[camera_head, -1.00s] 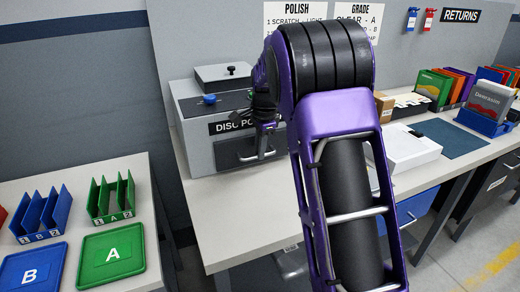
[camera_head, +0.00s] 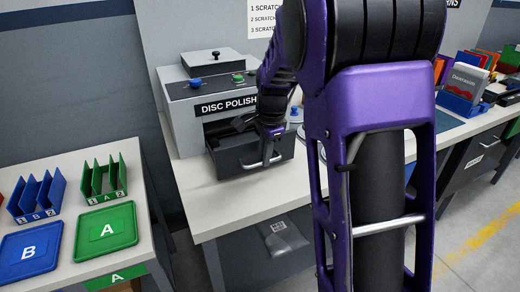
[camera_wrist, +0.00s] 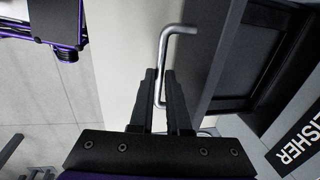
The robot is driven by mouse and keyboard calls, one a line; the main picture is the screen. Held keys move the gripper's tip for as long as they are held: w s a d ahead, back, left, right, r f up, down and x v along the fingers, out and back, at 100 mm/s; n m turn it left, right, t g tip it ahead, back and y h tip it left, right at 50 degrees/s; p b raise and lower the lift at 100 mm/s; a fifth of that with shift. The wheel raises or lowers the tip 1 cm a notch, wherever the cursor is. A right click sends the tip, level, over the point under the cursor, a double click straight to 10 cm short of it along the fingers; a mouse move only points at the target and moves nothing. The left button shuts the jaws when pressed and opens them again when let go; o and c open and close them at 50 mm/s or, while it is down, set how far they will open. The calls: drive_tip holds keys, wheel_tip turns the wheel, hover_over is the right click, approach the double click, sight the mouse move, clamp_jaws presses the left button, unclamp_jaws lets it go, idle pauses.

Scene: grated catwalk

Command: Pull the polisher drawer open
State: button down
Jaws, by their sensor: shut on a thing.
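The disc polisher (camera_head: 205,92) is a grey box on the white bench, labelled "DISC POLISH" in the head view. Its dark drawer (camera_head: 228,160) stands partly out of the front, with the open inside showing behind the front panel. The drawer's silver bar handle (camera_head: 262,162) runs along that panel. My gripper (camera_head: 271,133) reaches down to the handle. In the wrist view, my gripper's two black fingers (camera_wrist: 163,100) are shut around the bent handle (camera_wrist: 166,55). My arm hides part of the polisher's right side.
The polisher's top has a blue knob (camera_head: 195,82) and a green knob (camera_head: 238,77). Green tray A (camera_head: 104,243) and blue tray B (camera_head: 28,265) lie on the left table, with slotted racks behind them. The bench surface (camera_head: 205,205) in front of the drawer is clear.

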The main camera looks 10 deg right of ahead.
drive_tip(key=shift+s, duration=0.2)
drive_tip(key=c, duration=0.9)
unclamp_jaws()
drive_tip(key=shift+r, duration=0.15)
drive_tip(key=s+r+p, duration=0.1)
drive_tip(key=r, duration=0.4)
drive_tip(key=s+r+p, duration=0.1)
drive_tip(key=r, duration=0.5)
drive_tip(key=s+r+p, duration=0.1)
drive_tip(key=r, duration=0.5)
drive_tip(key=shift+d, duration=0.35)
